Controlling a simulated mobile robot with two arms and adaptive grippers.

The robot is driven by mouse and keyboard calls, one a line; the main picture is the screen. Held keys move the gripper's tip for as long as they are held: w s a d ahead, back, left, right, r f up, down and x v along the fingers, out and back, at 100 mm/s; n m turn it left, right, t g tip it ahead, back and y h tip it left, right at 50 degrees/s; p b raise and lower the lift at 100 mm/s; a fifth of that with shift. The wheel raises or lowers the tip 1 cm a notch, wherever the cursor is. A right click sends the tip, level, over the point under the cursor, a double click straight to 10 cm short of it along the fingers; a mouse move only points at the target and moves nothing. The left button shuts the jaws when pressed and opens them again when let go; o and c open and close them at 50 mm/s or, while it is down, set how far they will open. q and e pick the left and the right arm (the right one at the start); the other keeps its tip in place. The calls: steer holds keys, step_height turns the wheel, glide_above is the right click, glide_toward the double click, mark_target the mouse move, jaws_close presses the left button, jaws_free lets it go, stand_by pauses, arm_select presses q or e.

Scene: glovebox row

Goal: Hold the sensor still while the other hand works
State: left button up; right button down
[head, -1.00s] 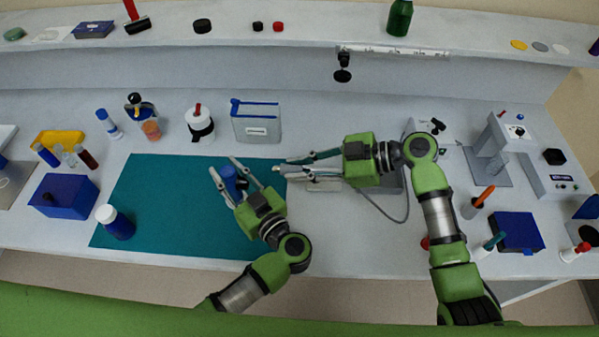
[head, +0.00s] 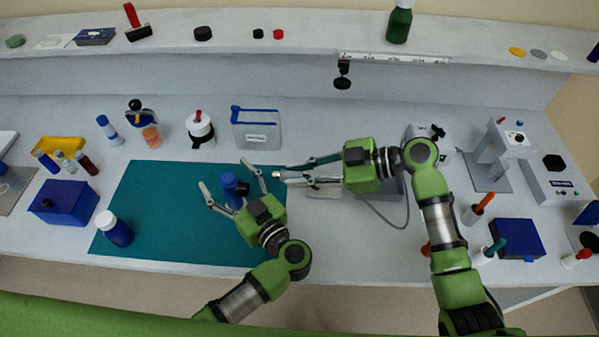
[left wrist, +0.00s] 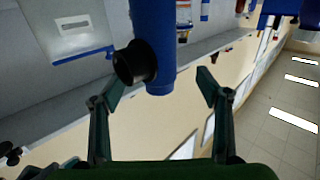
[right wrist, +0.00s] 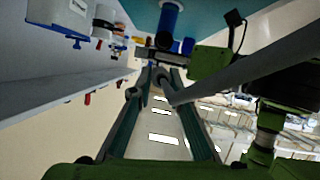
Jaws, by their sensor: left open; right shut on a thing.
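A slim grey piece, which looks like the sensor (head: 277,174), is in the tips of my right gripper (head: 283,173). That gripper is shut on it, above the right edge of the teal mat; the fingers hide most of it. A blue cylinder with a black side port (head: 229,186) stands over the mat, left of the sensor. My left gripper (head: 224,173) is open, its fingers spread on either side of the cylinder. In the left wrist view the blue cylinder (left wrist: 153,40) shows between the fingers, with a gap on each side.
The teal mat (head: 160,215) is mostly bare on its left. A grey container with a blue rim (head: 257,130) stands behind. A grey cable (head: 385,222) loops below my right gripper.

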arm_select(q)
steer(key=o, duration=0.6)
steer(key=shift+c, duration=0.2)
steer(key=v, duration=1.2)
steer(key=shift+d, duration=0.1)
